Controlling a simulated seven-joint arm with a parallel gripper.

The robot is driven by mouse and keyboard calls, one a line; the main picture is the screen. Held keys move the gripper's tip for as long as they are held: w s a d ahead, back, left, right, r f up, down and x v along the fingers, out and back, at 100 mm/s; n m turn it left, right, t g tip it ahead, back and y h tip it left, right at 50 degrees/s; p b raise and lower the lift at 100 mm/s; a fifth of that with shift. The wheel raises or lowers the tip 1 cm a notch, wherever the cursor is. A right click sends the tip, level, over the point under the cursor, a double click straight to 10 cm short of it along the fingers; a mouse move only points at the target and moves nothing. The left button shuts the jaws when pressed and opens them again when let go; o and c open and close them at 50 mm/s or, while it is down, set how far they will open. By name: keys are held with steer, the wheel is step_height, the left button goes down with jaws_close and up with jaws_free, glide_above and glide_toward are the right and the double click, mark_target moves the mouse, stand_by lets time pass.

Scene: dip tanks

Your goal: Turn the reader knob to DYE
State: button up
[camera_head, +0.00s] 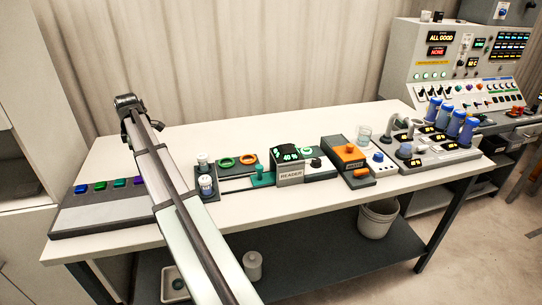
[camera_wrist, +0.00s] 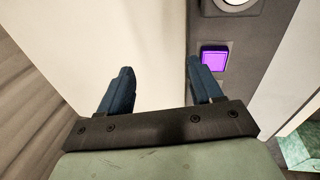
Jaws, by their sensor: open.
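The reader (camera_head: 290,172) stands mid-table in the head view, with a lit green display reading about 40 % and a READER label. A small round knob with a black and white face (camera_head: 315,162) sits on the dark panel just right of it; its setting is too small to read. My gripper (camera_wrist: 160,88) is open and empty in the wrist view, with its two dark blue fingers apart. The reader and that knob are outside the wrist view.
A purple button (camera_wrist: 214,58) on a grey panel lies by the right finger. The head view shows the button panel (camera_head: 85,215) at the table's left end. Green and orange rings (camera_head: 226,162), an orange-topped box (camera_head: 350,155) and blue-capped bottles (camera_head: 467,130) also stand on the table.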

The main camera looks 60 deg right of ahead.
steer(key=s+d+r+m, duration=0.2)
steer(key=s+d+r, duration=0.1)
steer(key=s+d, duration=1.25)
step_height(320, 180, up, 4)
steer(key=m+t+y, duration=0.1)
steer(key=m+t, duration=0.1)
steer(key=m, duration=0.6)
glide_above(317, 160)
steer(key=s, duration=0.6)
steer(key=x, duration=0.8)
steer(key=w+x, duration=0.1)
steer(key=x, duration=0.4)
steer(key=shift+d+r, duration=0.1)
steer(key=shift+r, duration=0.1)
steer(key=c, duration=1.1)
steer(key=shift+o, duration=0.2)
